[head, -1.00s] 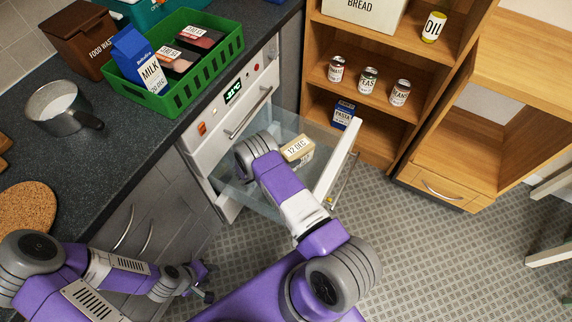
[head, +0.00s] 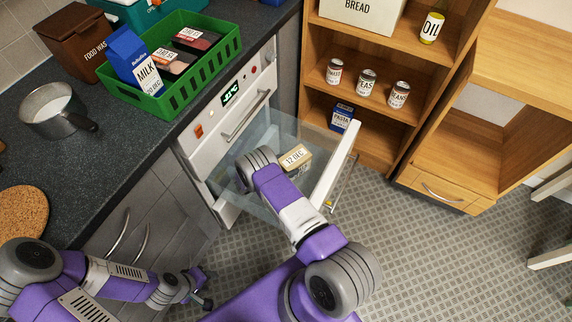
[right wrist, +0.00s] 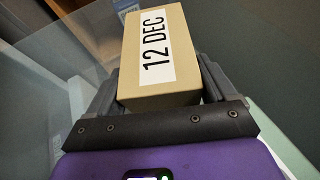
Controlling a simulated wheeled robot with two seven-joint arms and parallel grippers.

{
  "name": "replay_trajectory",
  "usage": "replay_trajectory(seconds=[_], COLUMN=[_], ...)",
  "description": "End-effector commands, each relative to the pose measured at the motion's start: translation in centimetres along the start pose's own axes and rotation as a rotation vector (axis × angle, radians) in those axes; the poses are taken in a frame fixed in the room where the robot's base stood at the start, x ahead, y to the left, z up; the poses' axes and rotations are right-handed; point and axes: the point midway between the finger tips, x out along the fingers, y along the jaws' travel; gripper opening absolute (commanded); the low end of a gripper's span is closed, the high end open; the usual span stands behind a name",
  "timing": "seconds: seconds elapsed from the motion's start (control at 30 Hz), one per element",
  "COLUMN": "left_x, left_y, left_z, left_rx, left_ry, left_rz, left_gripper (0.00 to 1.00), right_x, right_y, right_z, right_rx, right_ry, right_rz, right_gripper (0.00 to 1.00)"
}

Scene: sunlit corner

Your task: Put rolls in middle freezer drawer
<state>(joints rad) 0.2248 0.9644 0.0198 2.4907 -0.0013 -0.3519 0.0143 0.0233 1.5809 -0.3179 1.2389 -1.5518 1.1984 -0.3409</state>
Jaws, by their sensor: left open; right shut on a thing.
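A tan box with a "12 DEC" label (head: 297,158) is at the opened, clear-sided freezer drawer with a white front (head: 334,168). It fills the middle of the right wrist view (right wrist: 158,55); I cannot read a rolls label on it. My right gripper (right wrist: 157,92) is shut on this box, one finger on each side. In the head view its fingers are hidden behind my wrist. I cannot tell whether the box touches the drawer floor. My left gripper (head: 205,292) is open and empty, low over the floor, away from the drawer.
A green crate (head: 180,100) with milk and packs stands on the dark counter, beside a pot (head: 58,112). A wooden shelf (head: 378,150) with cans stands just beyond the drawer.

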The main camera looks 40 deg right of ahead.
Motion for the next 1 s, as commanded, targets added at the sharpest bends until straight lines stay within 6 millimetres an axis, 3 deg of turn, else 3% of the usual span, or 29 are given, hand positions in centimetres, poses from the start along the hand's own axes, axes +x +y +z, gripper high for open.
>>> replay_trajectory(seconds=[0.13,0.17,0.23,0.53,0.67,1.0], left_x=[0.0,0.0,0.0,0.0,0.0,-2.1], left_y=[0.0,0.0,0.0,0.0,0.0,0.8], left_z=[0.0,0.0,0.0,0.0,0.0,0.1], left_rx=[0.0,0.0,0.0,0.0,0.0,0.0], left_ry=[0.0,0.0,0.0,0.0,0.0,0.0], left_rz=[0.0,0.0,0.0,0.0,0.0,0.0], left_gripper=[0.43,0.43,0.43,0.43,0.43,0.43], right_x=[0.1,0.1,0.1,0.0,-0.3,-7.8], right_y=[0.1,0.0,0.0,-0.2,-0.2,0.0], right_z=[-0.2,-0.3,-0.3,-0.4,0.6,1.1], right_rx=[0.002,0.001,0.001,-0.001,0.0,-0.003], right_ry=[0.001,0.004,0.004,0.007,0.006,0.003], right_rz=[0.002,0.001,0.001,-0.003,-0.003,0.005], right_gripper=[0.43,0.89,1.0,1.0,1.0,1.0])
